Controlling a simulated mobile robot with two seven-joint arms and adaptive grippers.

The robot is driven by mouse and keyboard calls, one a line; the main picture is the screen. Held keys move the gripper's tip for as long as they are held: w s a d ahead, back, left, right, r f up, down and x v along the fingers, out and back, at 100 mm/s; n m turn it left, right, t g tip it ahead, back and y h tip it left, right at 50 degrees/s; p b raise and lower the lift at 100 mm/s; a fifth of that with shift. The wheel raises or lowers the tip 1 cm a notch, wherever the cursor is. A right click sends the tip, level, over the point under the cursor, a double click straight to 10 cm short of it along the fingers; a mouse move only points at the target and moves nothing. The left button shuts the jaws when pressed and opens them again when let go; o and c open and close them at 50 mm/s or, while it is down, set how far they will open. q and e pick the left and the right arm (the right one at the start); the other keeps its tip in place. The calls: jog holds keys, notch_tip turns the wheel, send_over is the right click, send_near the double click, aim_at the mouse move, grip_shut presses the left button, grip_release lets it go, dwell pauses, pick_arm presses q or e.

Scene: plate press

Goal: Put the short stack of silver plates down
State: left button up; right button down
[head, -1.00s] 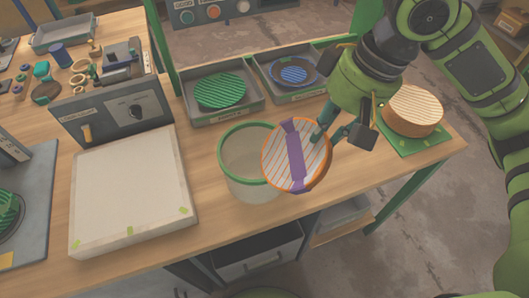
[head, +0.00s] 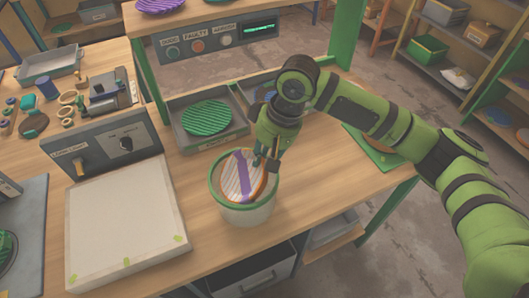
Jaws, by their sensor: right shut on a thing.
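A round disc with silver-white and orange stripes, an orange rim and a purple band (head: 242,177) is in my right gripper. It is tilted and sits within the mouth of the green-rimmed bin (head: 246,212). How many plates it holds, and whether it touches the bin, I cannot tell. My right gripper (head: 262,162) is shut on its right edge, with the arm coming in from the right. My left gripper is not in view.
A grey tray with a green ribbed plate (head: 207,118) stands behind the bin. The neighbouring tray is partly hidden by my arm. A green mat (head: 370,148) lies at the right, its load mostly covered. A white-topped light box (head: 125,220) stands left.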

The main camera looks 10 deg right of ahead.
jog(key=shift+f, duration=0.1)
jog(key=shift+f, duration=0.2)
jog(key=shift+f, duration=0.4)
jog(key=c, duration=1.1)
grip_release()
jog(key=shift+c, duration=0.2)
jog(key=shift+r, duration=0.55)
jog(key=b+v, duration=0.2)
jog(key=v, duration=1)
